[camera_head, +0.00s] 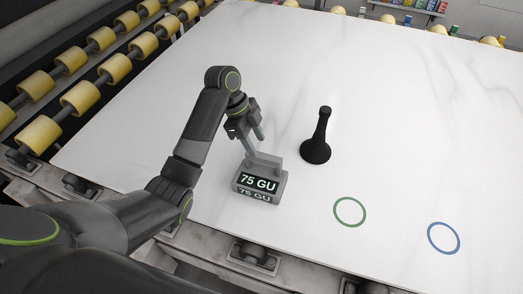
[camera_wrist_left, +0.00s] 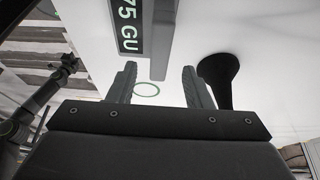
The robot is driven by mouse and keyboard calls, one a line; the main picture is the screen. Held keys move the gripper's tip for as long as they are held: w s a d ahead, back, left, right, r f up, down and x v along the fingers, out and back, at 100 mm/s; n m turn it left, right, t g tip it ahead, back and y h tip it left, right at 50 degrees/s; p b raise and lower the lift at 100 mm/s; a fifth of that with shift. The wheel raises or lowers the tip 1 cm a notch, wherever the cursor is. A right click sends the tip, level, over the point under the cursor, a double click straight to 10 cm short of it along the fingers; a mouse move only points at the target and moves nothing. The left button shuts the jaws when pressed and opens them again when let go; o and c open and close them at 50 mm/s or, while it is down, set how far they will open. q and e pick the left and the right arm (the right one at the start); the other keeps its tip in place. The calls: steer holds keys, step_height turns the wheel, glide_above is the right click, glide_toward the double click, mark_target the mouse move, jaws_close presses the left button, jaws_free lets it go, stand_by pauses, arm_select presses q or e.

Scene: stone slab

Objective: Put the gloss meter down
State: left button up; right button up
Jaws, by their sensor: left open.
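The gloss meter (camera_head: 258,188) is a grey block with a dark display reading 75 GU and a raised grey part behind it. It sits upright on the white stone slab (camera_head: 390,100) near its front edge. In the left wrist view, the gloss meter (camera_wrist_left: 166,35) shows at the top with part of its display. My left gripper (camera_head: 260,138) is open, close above and behind the meter's raised part. Its two fingers are apart in the left wrist view (camera_wrist_left: 158,72); whether either touches the meter cannot be told.
A black flared tool (camera_head: 316,140) stands on the slab right of the meter. A green ring (camera_head: 349,212) and a blue ring (camera_head: 443,238) are marked at front right. Yellow rollers (camera_head: 80,98) line the left.

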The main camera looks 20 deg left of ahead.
arm_select(q)
steer(key=shift+p+v, duration=1)
steer(key=shift+v, duration=0.8)
arm_select(e)
step_height(320, 180, up, 3)
steer(key=shift+r, duration=0.1)
steer(key=shift+d, duration=0.15)
arm_select(q)
steer(key=shift+s, duration=0.1)
